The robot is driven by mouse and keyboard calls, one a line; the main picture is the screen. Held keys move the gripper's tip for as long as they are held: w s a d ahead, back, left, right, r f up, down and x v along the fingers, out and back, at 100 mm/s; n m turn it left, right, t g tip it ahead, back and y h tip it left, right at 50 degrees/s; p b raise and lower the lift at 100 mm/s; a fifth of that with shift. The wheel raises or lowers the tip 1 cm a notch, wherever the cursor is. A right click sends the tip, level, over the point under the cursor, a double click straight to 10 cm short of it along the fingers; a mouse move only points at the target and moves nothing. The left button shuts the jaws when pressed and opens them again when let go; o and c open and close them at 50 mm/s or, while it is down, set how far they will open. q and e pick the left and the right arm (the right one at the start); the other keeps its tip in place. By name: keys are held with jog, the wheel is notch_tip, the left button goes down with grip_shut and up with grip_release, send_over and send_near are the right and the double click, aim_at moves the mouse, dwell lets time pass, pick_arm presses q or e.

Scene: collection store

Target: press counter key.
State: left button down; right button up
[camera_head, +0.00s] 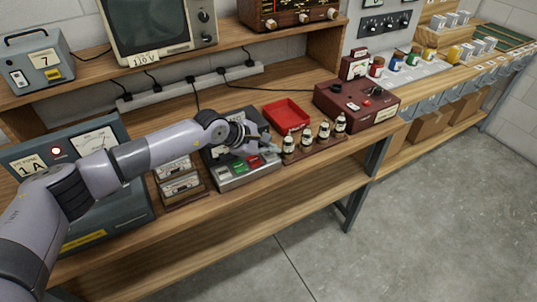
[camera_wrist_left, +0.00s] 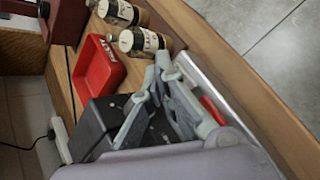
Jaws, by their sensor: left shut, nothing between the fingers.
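A dark cassette-style machine with a silver front strip (camera_head: 228,184) stands on the bench; it also shows in the left wrist view (camera_wrist_left: 92,118). A green key (camera_head: 240,166) and a red key (camera_head: 253,162) show on its front; the red key shows partly in the left wrist view (camera_wrist_left: 212,108). A counter key cannot be told apart; part of the machine's top is hidden by my arm. My left gripper (camera_head: 270,147) is shut and empty over the machine's right end. Its pale fingers fill the middle of the left wrist view (camera_wrist_left: 165,66). Contact with a key cannot be told.
A red tray (camera_head: 287,115) lies behind, and several labelled bottles in a rack (camera_head: 316,147) stand to the right. Stacked cassettes (camera_head: 178,181) are to the left. A dark red box (camera_head: 352,107) stands beyond the bottles. A shelf hangs above the bench.

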aim_at(269, 156)
pick_arm(q)
jog(key=shift+f, duration=0.25)
dwell(0.6)
jog(key=shift+r, duration=0.85)
jog(key=shift+r+p, duration=1.2)
jog(key=shift+r, duration=1.35)
